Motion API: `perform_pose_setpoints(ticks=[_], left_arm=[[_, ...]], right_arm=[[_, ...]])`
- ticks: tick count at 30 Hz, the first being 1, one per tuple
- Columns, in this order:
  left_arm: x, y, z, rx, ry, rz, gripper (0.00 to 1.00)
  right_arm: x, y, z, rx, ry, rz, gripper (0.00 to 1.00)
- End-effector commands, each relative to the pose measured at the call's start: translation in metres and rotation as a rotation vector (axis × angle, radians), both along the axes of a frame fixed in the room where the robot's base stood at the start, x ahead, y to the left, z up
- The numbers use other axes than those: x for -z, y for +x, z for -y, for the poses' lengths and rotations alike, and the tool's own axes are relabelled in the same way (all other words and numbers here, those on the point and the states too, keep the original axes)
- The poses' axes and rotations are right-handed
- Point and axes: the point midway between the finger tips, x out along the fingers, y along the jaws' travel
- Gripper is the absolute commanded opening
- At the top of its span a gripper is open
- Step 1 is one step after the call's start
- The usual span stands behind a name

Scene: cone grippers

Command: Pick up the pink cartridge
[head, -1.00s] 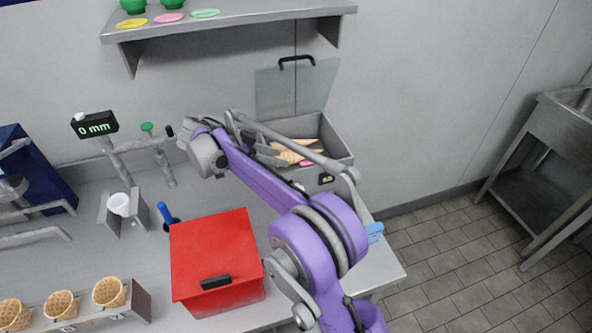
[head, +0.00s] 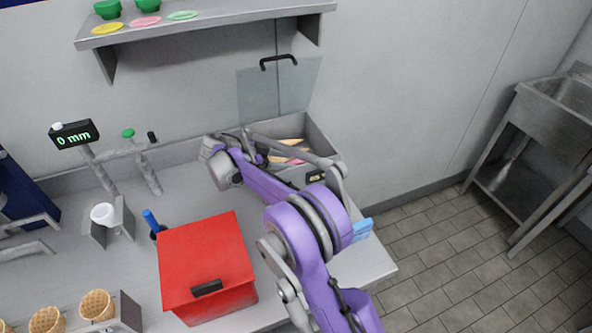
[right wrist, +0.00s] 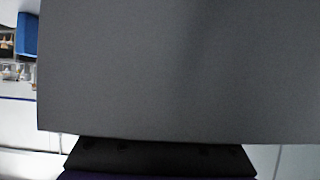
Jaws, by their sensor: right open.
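A small pink piece (head: 295,161), perhaps the pink cartridge, lies in the open grey bin (head: 322,143) at the back of the counter, among tan cone-like pieces. My purple and grey right arm reaches across the counter to the bin's left side. My right gripper (head: 263,154) is open, at the bin's left part and left of the pink piece; its fingers are largely hidden by the arm. The right wrist view is mostly filled by a plain dark grey surface, and the pink piece does not show there. My left gripper is not in view.
A red box (head: 207,262) with a black handle stands in front of the bin. A shelf (head: 215,22) with coloured dishes is above. A light blue item (head: 362,229) is at the counter's right edge.

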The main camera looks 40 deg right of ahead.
Motion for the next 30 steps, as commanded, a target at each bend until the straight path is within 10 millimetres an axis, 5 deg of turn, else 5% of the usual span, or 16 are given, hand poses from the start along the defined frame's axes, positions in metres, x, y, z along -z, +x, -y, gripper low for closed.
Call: perform_pose_setpoints(ticks=[10, 20, 30], left_arm=[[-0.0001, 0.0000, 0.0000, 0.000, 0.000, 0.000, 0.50], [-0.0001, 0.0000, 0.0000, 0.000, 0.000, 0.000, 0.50], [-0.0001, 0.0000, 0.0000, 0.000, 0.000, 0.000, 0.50]], right_arm=[[0.0042, -0.0022, 0.0072, 0.000, 0.000, -0.001, 0.58], [0.0041, -0.0021, 0.0069, 0.000, 0.000, -0.001, 0.00], [0.0038, -0.0022, 0.0068, 0.000, 0.000, -0.001, 0.00]])
